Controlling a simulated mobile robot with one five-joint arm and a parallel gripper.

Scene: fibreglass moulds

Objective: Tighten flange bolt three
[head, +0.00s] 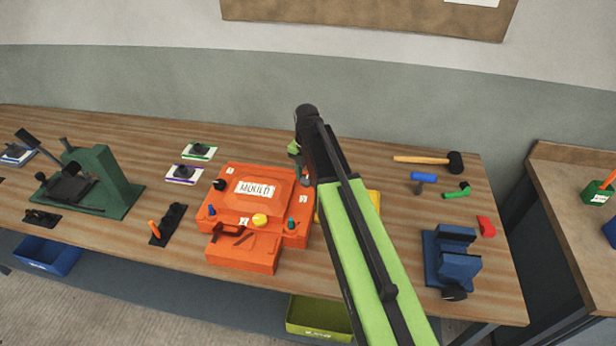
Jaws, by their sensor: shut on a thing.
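The orange mould (235,190) lies on the workbench with a white "MOULD" label on top. Its flange carries a black bolt (219,184) at back left, a blue bolt (211,210) at left, a yellow bolt (260,220) at front and a teal bolt (291,224) at front right. Small white number tags sit beside them, too small to read surely. My gripper (299,165) is at the mould's back right corner, mostly hidden by my arm. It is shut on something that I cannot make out. That corner of the flange is covered.
A green press (105,180) stands at left, a blue vise (452,262) at right. A mallet (430,160), a blue-headed tool (424,178) and a red piece (487,227) lie at right. A black holder (168,225) is left of the mould. Bench behind the mould is mostly clear.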

